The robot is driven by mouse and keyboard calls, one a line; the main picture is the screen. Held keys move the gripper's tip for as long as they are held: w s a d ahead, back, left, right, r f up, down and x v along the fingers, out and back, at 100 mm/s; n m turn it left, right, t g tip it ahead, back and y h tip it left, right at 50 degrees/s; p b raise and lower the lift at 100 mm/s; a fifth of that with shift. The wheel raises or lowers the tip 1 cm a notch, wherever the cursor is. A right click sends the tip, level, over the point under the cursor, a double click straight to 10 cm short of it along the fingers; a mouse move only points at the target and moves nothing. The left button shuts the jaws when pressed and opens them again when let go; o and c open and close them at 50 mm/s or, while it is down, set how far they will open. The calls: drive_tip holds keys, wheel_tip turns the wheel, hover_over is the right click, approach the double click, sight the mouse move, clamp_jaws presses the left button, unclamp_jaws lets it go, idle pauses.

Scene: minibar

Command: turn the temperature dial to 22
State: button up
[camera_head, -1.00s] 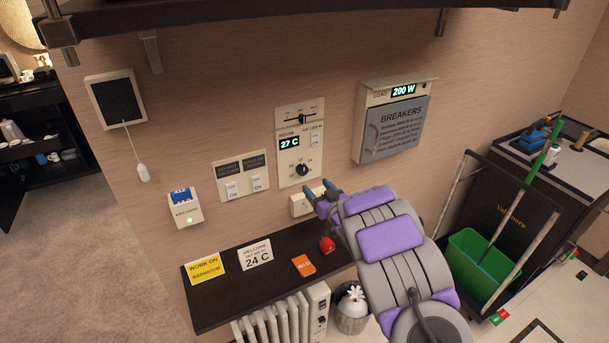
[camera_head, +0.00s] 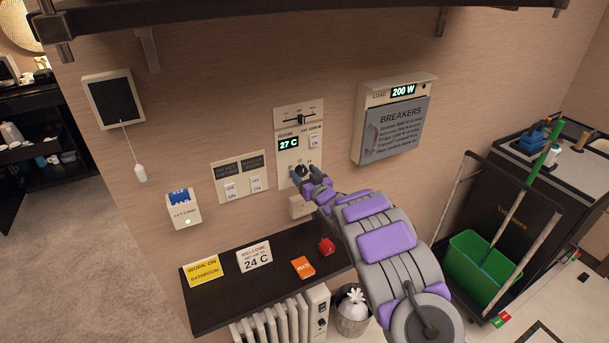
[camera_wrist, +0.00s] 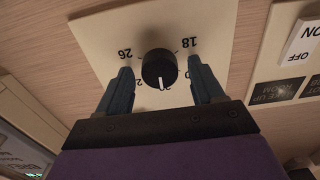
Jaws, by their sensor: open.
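The temperature dial (camera_head: 302,171) is a round black knob on a pale wall panel below a display (camera_head: 289,143) reading 27 C. In the wrist view the knob (camera_wrist: 159,66) appears upside down, with 26 at left and 18 at right. My gripper (camera_wrist: 160,76) is open, with one finger on each side of the knob. Gaps show between fingers and knob in the wrist view. My gripper (camera_head: 304,174) partly covers the lower panel in the head view.
A slider (camera_head: 299,118) sits above the display, and a switch panel (camera_head: 241,178) is to the left. The breaker box (camera_head: 394,120) is at right. Below is a dark shelf (camera_head: 222,291) with a "24 C" card (camera_head: 254,257), a yellow card (camera_head: 202,270) and a red object (camera_head: 326,246).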

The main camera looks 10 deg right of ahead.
drive_tip(key=c, duration=1)
drive_tip(key=shift+n, duration=0.3)
drive_tip(key=o, duration=1)
drive_tip(key=shift+s, duration=0.1)
drive_tip(key=p+v, duration=0.1)
drive_tip(key=v, duration=1.6)
drive_tip(key=shift+p, duration=0.4)
drive_tip(key=shift+d, duration=0.1)
